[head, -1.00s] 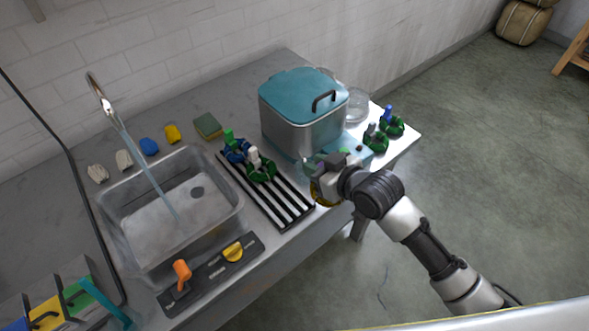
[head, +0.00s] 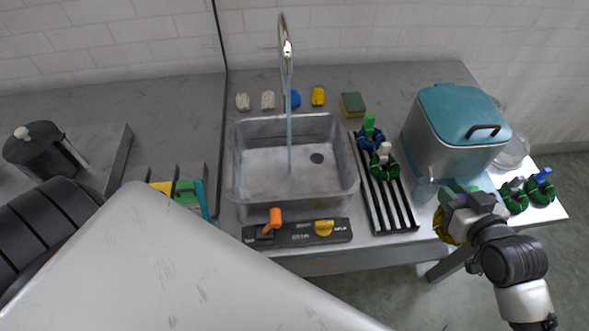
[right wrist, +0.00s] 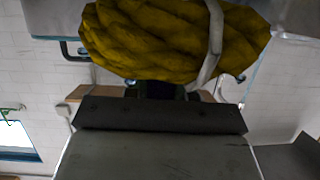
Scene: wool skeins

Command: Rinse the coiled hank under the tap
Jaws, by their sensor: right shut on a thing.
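My right gripper (head: 450,212) is shut on a yellow coiled hank (head: 440,226) near the counter's front edge, right of the slatted rack. In the right wrist view the hank (right wrist: 150,40) fills the top, a thick twisted coil with a pale band across it. The curved tap (head: 284,45) stands behind the metal sink (head: 250,205), and a stream of water (head: 290,130) falls from it into the basin. The hank is well right of the stream. My left gripper is not in view; part of my arm covers the lower left.
The slatted rack (head: 377,205) holds a blue and a green coil with clips. A steel vat with a teal lid (head: 460,110) stands behind my right gripper, and a clear glass (head: 426,189) beside it. An orange lever (head: 272,220) and yellow knob (head: 323,227) front the sink.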

